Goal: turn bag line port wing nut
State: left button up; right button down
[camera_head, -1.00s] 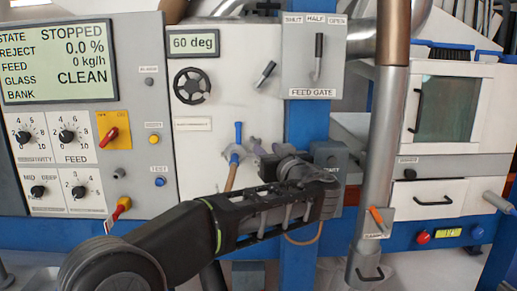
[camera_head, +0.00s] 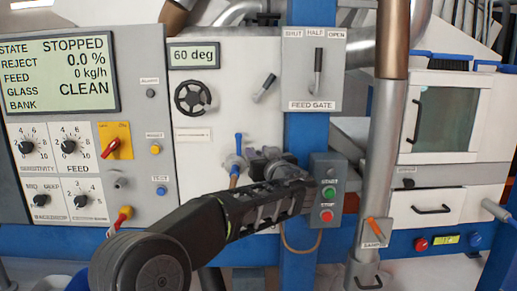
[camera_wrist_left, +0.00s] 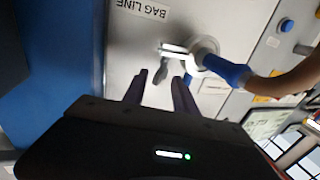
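The bag line port (camera_wrist_left: 206,47) shows in the left wrist view as a round pale fitting with a blue lever or sleeve (camera_wrist_left: 228,70) and a brown hose. A small dark grey lobe (camera_wrist_left: 161,73), which looks like part of the wing nut, lies beside it, just past my fingertips. In the head view the port (camera_head: 234,163) is on the white panel, partly hidden by my left gripper (camera_head: 250,158). In the wrist view that gripper (camera_wrist_left: 160,82) has its two dark fingers apart, with nothing seen clamped between them. My right gripper is not in view.
A BAG LINE label (camera_wrist_left: 142,8) is on the panel near the port. A start/stop box (camera_head: 327,190) on the blue post stands close right of my left gripper. The feed gate lever (camera_head: 318,62) is above. A control panel (camera_head: 85,125) is at left.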

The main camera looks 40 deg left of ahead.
pick_arm(q)
jog(key=shift+a, duration=0.15)
jog(key=shift+c, duration=0.3)
grip_shut()
dwell(0.3)
